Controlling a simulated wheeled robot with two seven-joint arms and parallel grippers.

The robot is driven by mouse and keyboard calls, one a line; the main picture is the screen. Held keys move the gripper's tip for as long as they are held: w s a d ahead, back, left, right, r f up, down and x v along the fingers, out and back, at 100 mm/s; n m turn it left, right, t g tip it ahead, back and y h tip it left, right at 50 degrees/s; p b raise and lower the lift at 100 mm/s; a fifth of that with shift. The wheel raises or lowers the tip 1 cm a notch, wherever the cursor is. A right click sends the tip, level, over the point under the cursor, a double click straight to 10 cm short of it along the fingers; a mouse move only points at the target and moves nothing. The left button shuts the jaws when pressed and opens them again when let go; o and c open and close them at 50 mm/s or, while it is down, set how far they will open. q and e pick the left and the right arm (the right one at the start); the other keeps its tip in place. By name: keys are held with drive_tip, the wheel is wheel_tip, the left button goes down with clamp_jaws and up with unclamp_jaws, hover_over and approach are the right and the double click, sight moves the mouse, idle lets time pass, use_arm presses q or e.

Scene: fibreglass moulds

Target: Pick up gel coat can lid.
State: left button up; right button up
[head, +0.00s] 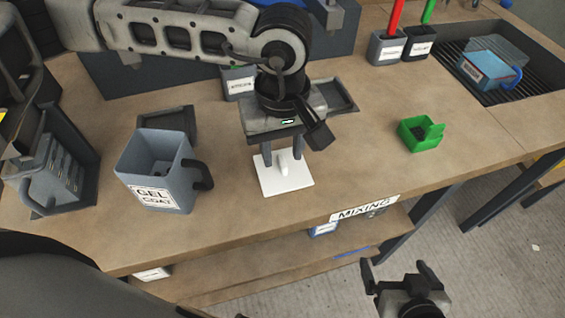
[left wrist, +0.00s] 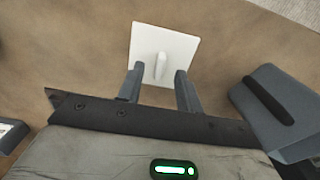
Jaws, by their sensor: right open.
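The gel coat can lid (head: 298,180) is a white square plate with an upright white handle, lying flat on the bench. It also shows in the left wrist view (left wrist: 177,42). My left gripper (head: 283,158) points down over the lid. Its fingers (left wrist: 160,92) are open, with the handle between their lines and a gap to either side; I cannot tell how far above the plate the tips are. The grey gel coat can (head: 135,170) stands open-topped to the left of the lid. My right gripper (head: 398,277) is open and empty, low in front of the bench.
A dark tray (head: 180,113) lies behind the can. A labelled container (head: 239,84) stands behind my left gripper. A green box (head: 420,133) is to the right, with clear bench between it and the lid. Two cups (head: 388,50) with red and green handles stand at the back.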

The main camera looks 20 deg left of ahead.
use_arm(q)
drive_tip(key=shift+f, duration=0.7)
clamp_jaws()
